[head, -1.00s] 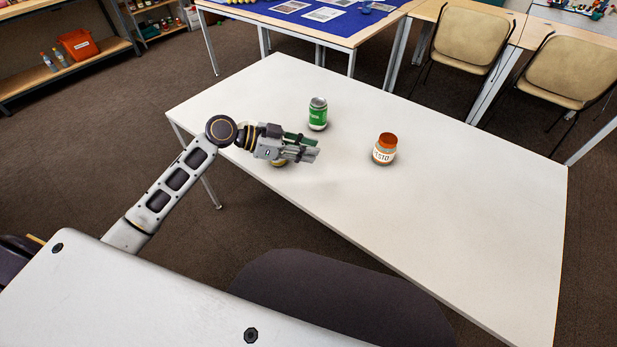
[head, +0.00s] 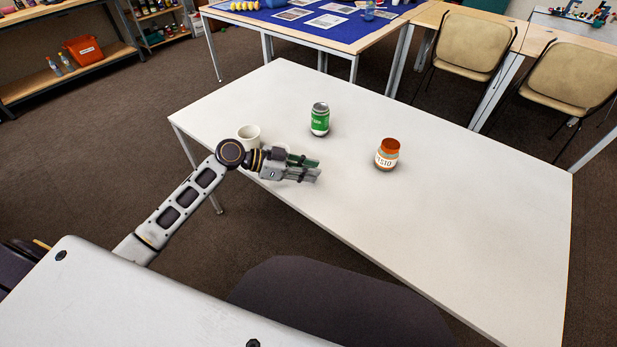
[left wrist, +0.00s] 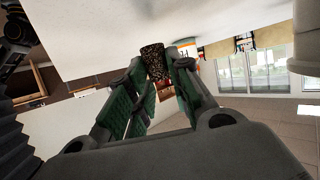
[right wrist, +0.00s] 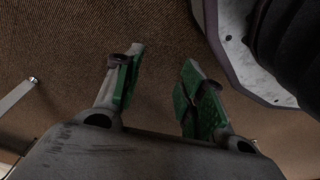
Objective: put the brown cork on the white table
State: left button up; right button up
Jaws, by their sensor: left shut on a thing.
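The brown cork (left wrist: 152,62), dark and speckled, shows between the fingertips in the left wrist view. My left gripper (head: 318,168) is shut on it; in the left wrist view its green-padded fingers (left wrist: 155,80) flank the cork. In the head view the fingers hide the cork. The white table (head: 450,210) lies below this gripper, which is over its near left part; I cannot tell the height of the cork above it. My right gripper (right wrist: 158,85) is open and empty, above the brown carpet in the right wrist view.
A white mug (head: 249,134) stands on the table just behind my left wrist. A green can (head: 320,120) and an orange-lidded jar (head: 387,154) stand farther back and right. The right and front parts of the table are clear. A dark chair (head: 330,305) is at the near edge.

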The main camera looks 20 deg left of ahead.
pick_arm(q)
jog(key=shift+f, duration=1.65)
pick_arm(e)
jog(key=shift+w+a+r, duration=0.15)
jog(key=shift+a+r, duration=0.1)
jog(key=shift+r, duration=0.45)
pick_arm(q)
jog(key=shift+b, duration=0.3)
pick_arm(e)
jog(key=shift+f, duration=0.1)
pick_arm(q)
jog(key=shift+f, duration=0.15)
jog(key=o, duration=0.6)
pick_arm(e)
jog(key=shift+w+a+r, duration=0.1)
jog(key=shift+w+r, duration=0.05)
jog(key=shift+r, duration=0.15)
